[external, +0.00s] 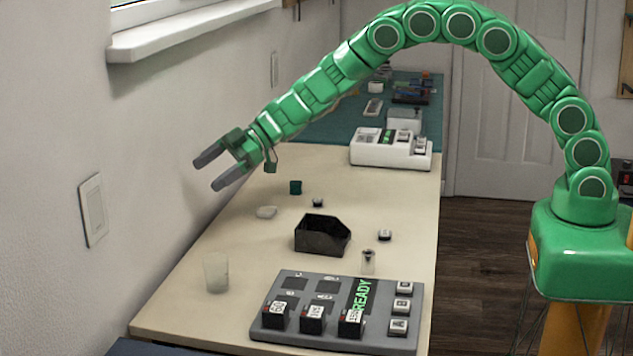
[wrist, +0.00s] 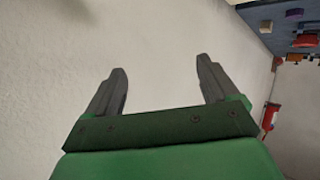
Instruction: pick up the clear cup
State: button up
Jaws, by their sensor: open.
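A translucent, whitish cup (external: 216,274) stands upright on the near left part of the table in the external view. A smaller clear container (external: 368,262) with something dark in it stands just behind the grey board. My gripper (external: 206,175) is open and empty, raised near the left wall, above and behind the cup and well apart from it. In the wrist view both fingers of my gripper (wrist: 163,68) are spread with only the pale wall between them. Neither cup shows in the wrist view.
A grey board (external: 340,337) with dark blocks and a green READY display lies at the table's front. A black open bin (external: 321,235) stands mid-table. A white device (external: 390,150) is farther back. The wall is close on the left. The table around the whitish cup is clear.

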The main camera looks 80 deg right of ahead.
jog(key=s+a+f+n+g+y, duration=0.2)
jog(key=a+f+y, duration=0.1)
jog(key=a+f, duration=0.25)
jog(key=n+g+y, duration=0.1)
jog(key=g+y, duration=0.1)
jog(key=g, duration=0.1)
send_near(209, 271)
jog(key=shift+w+a+r, duration=0.15)
jog(key=shift+w+a, duration=0.05)
jog(key=shift+w, duration=0.65)
jog(key=shift+s+a+f+g, duration=0.3)
jog(key=shift+s+a+g, duration=0.05)
jog(key=shift+g, duration=0.05)
jog(key=shift+x, duration=3.9)
jog(key=shift+d+f+n, duration=0.1)
jog(key=shift+f+n, duration=0.05)
jog(key=shift+n, duration=0.15)
jog(key=c, duration=1)
